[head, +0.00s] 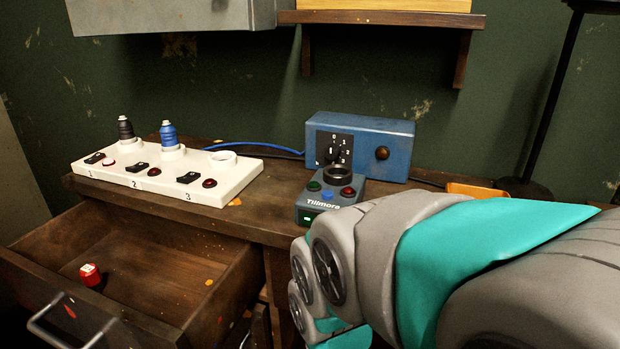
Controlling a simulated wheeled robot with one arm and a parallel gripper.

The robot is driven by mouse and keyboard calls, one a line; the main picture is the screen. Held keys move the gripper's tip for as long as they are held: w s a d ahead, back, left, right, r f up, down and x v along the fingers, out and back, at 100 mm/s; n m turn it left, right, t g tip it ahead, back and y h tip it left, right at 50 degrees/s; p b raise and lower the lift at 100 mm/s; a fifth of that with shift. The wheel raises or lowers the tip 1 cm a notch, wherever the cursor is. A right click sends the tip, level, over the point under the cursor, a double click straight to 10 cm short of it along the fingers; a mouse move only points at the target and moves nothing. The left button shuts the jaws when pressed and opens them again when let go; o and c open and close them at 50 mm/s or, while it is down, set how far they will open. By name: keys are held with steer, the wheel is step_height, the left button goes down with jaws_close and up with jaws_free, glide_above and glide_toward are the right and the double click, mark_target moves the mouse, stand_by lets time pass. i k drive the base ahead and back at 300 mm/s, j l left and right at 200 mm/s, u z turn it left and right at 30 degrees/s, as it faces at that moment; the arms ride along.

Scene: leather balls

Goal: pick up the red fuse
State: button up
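A small red fuse (90,275) with a pale top lies in the open wooden drawer (190,270) at the lower left. It sits near the drawer's front left part. My grey and teal arm fills the lower right of the head view and reaches down past the desk's front edge. My gripper is not visible, so its fingers and anything in them cannot be seen. The fuse is in plain view with nothing over it.
A white panel (230,180) numbered 1 to 3 stands on the desk, with a black fuse (125,128) and a blue fuse (168,135) in sockets; the third socket (223,157) is empty. A blue box (395,145) and a Tillmora device (312,203) stand right.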

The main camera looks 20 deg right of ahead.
mark_target(90, 274)
steer(key=z, duration=0.4)
steer(key=u, duration=1.45)
steer(key=j+z, duration=0.15)
steer(key=i+j+z, duration=0.15)
steer(key=j, duration=0.15)
steer(key=l+u, duration=0.2)
steer(key=i+l, duration=0.05)
